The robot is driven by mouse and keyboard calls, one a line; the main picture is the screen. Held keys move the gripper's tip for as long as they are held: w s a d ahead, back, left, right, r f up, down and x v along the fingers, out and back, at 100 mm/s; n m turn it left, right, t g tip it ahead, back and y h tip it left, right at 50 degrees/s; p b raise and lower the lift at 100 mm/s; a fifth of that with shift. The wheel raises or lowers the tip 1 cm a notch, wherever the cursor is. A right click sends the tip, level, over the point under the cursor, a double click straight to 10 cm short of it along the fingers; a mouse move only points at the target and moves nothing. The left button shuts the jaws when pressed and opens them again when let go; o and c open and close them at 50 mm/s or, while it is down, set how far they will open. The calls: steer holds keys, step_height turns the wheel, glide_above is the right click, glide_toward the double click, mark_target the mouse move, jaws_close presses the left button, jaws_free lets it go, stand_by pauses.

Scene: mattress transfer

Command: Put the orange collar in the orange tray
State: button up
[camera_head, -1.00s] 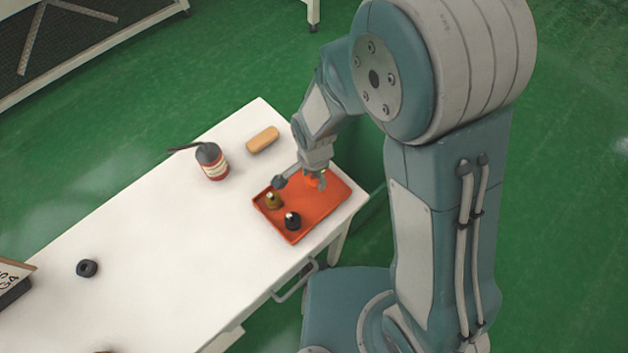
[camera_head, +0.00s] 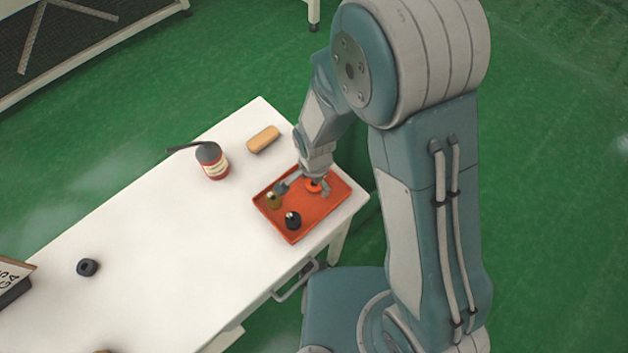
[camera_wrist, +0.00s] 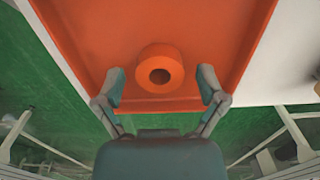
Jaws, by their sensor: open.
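The orange collar (camera_wrist: 160,69) is a short ring with a dark hole. In the wrist view it is in the orange tray (camera_wrist: 95,35), close to one edge, and it shows between and a little beyond my open fingers (camera_wrist: 160,88). They do not appear to touch it. In the head view the collar (camera_head: 313,186) is partly hidden by my gripper (camera_head: 306,188), which is low over the tray (camera_head: 318,209). An olive piece (camera_head: 273,200) and a black piece (camera_head: 292,219) stand in the same tray.
A sign (camera_head: 14,278) is at the left edge. The table's middle is clear.

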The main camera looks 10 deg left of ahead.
step_height(320, 180, up, 12)
steer(key=d+r+n+t, duration=0.2)
steer(key=d+r+n, duration=0.2)
steer(key=d+r, duration=0.7)
steer(key=s+d+r+n+t, duration=0.3)
steer(key=s+d+r+n, duration=0.1)
steer(key=s+d+r, duration=0.4)
steer(key=shift+s+d+r+t, duration=0.3)
steer(key=shift+s+d+r, duration=0.05)
steer(key=shift+s+d, duration=0.15)
steer(key=shift+w, duration=0.1)
